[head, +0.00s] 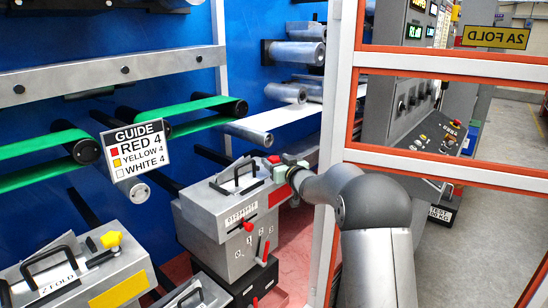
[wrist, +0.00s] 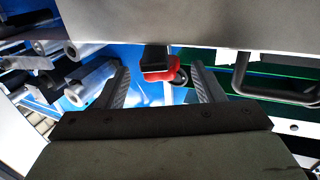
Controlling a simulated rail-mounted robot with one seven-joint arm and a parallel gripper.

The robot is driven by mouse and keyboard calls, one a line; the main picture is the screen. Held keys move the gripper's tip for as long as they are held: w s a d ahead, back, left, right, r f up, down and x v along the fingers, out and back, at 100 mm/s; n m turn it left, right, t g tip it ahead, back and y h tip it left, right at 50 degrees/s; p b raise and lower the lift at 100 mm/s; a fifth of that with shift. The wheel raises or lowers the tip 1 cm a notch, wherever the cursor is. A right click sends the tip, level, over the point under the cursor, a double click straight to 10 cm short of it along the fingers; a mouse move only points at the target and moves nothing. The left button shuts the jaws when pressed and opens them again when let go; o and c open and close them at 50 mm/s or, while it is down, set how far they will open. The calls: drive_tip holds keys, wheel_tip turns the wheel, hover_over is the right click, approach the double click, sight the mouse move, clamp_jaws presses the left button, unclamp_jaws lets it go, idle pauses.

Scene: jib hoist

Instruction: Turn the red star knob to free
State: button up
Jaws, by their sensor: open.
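The red star knob (head: 273,159) is a small red piece at the top right of the grey box in the middle of the head view, partly hidden by my gripper. In the wrist view a red piece (wrist: 165,74) with a black part above it shows between my fingers, and it looks like the same knob. My gripper (wrist: 158,73) is open, with one finger to each side of the red piece. I see no clear contact. In the head view my gripper (head: 284,171) is right beside the knob. The knob's pointer and marks are not readable.
The grey box (head: 205,215) has a black handle (head: 236,176) on top and a red lever (head: 248,227) on its numbered front. Another box with a yellow knob (head: 111,240) stands at the lower left. A white and orange frame (head: 345,130) stands close to my arm.

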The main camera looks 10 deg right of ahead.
drive_tip(key=shift+x, duration=1.25)
drive_tip(key=c, duration=1)
drive_tip(key=p, duration=0.2)
drive_tip(key=shift+d+r+n+y+p, duration=0.1)
drive_tip(key=shift+r+n+y+p, duration=0.2)
drive_tip(key=shift+r+y+p, duration=0.1)
drive_tip(key=n+g+y+p, duration=0.1)
drive_tip(key=y+p, duration=0.1)
drive_tip(key=p, duration=0.1)
drive_tip(key=shift+r+p, duration=0.1)
drive_tip(key=shift+p, duration=0.2)
drive_tip(key=n+g+y+p, duration=0.1)
drive_tip(key=y+p, duration=0.1)
drive_tip(key=shift+n+p, duration=0.4)
drive_tip(key=shift+f+n+g+y+p, duration=0.35)
drive_tip(key=shift+n+g+y+p, duration=0.2)
drive_tip(key=shift+g+y, duration=0.2)
